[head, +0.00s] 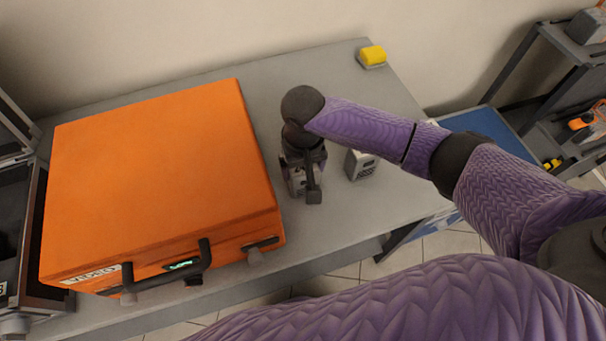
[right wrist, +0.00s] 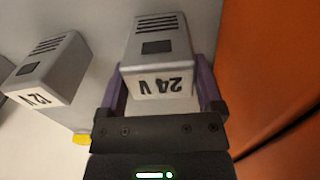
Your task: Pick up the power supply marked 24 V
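The power supply marked 24 V (right wrist: 160,50) is a pale grey box with a vented top and a dark panel. In the right wrist view it sits between the two purple fingers of my right gripper (right wrist: 165,88), with its label facing the palm. The fingers are spread wide, one on each side, close to its walls; firm contact does not show. In the head view my right gripper (head: 302,178) points down over this supply (head: 297,184) and partly hides it. A similar supply marked 12 V (right wrist: 42,72) stands apart, right of the gripper in the head view (head: 361,165). My left gripper is not in view.
A large orange case (head: 150,175) with a dark front handle fills the left of the grey table (head: 335,235), close beside my right gripper. A yellow-topped object (head: 372,55) stands at the far right corner. Bare tabletop lies in front of the supplies.

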